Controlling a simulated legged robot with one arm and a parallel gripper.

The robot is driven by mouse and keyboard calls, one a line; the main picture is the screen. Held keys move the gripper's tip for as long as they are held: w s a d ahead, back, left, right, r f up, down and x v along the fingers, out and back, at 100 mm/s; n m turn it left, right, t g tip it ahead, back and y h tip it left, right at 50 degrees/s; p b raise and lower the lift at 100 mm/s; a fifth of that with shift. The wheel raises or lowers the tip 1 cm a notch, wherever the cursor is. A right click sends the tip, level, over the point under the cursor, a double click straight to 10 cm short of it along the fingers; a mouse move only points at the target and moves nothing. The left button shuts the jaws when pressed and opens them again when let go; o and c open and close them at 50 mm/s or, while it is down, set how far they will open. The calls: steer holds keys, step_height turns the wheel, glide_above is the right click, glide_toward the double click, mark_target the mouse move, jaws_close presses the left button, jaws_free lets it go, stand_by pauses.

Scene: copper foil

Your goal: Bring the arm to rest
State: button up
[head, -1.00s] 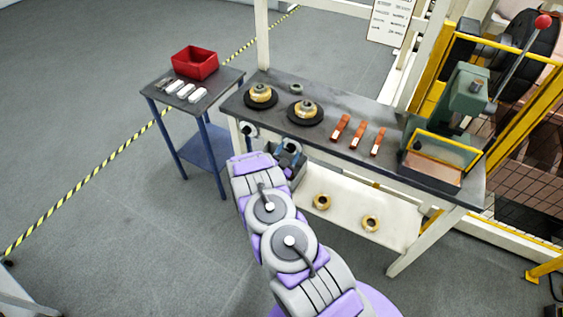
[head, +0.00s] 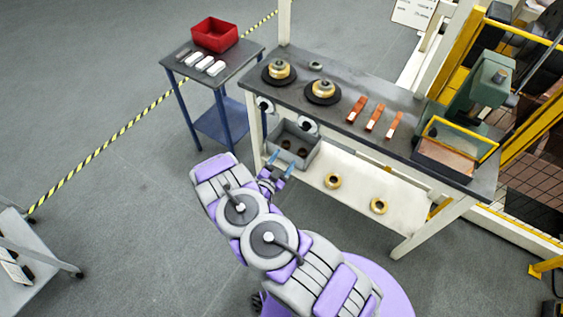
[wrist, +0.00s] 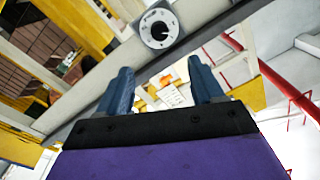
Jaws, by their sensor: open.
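My gripper (head: 280,162) is in front of the workbench (head: 354,87), near a grey bin below its top. In the wrist view my gripper (wrist: 165,88) shows two blue fingers spread apart with nothing between them. The wrist camera looks upward past the bench edge, with a round dial (wrist: 158,29) just beyond the fingers. My purple and grey arm reaches forward from the bottom of the head view.
The grey bin (head: 313,158) holds dark round pieces. Brass rings (head: 333,181) lie on the lower shelf. Copper strips (head: 374,117) and a green press (head: 480,85) are on the bench. A side table (head: 238,62) carries a red box (head: 215,34).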

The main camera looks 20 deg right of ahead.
steer(key=shift+s+a, duration=0.25)
steer(key=shift+w+a, duration=0.1)
stand_by(0.4)
